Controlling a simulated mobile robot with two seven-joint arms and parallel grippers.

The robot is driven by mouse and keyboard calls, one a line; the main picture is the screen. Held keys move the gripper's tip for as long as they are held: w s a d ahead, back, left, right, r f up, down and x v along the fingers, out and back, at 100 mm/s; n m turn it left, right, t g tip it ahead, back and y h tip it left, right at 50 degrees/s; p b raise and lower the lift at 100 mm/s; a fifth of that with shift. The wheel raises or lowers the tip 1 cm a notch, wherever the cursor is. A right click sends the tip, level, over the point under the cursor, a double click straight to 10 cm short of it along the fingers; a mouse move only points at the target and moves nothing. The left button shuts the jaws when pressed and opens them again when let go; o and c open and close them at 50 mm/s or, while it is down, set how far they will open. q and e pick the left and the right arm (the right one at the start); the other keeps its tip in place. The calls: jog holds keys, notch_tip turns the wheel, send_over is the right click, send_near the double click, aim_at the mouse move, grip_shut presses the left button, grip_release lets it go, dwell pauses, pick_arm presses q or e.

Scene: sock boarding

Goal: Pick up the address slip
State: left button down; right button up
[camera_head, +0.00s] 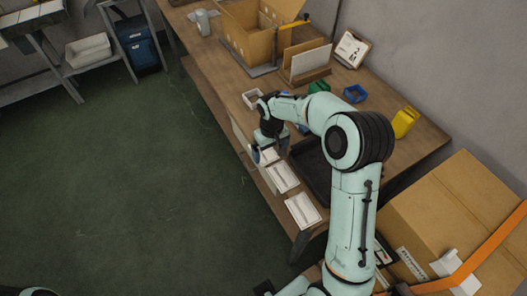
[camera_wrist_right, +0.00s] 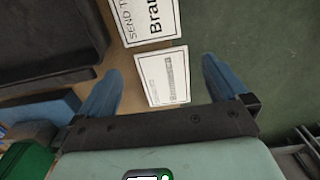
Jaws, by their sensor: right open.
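The small white slip (camera_wrist_right: 163,78), printed with lines of text, lies flat on the wooden table in the right wrist view. My right gripper (camera_wrist_right: 160,64) is open above it, with one blue finger on each side of the slip and nothing held. A larger card (camera_wrist_right: 148,20) reading "SEND T…" and "Bran…" lies just beyond the slip. In the head view, my right gripper (camera_head: 264,152) is at the table's front edge beside a row of white papers (camera_head: 282,177). My left gripper is not in view.
A dark tray (camera_wrist_right: 45,40) lies beside the slip. Green (camera_head: 318,87), blue (camera_head: 355,93) and yellow (camera_head: 405,121) bins stand farther back on the table (camera_head: 228,72). An open carton (camera_head: 245,35) is at the far end. A large box (camera_head: 450,215) is at right.

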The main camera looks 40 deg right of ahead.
aim_at(270, 161)
jog(key=shift+f, duration=1.75)
jog(key=c, duration=1)
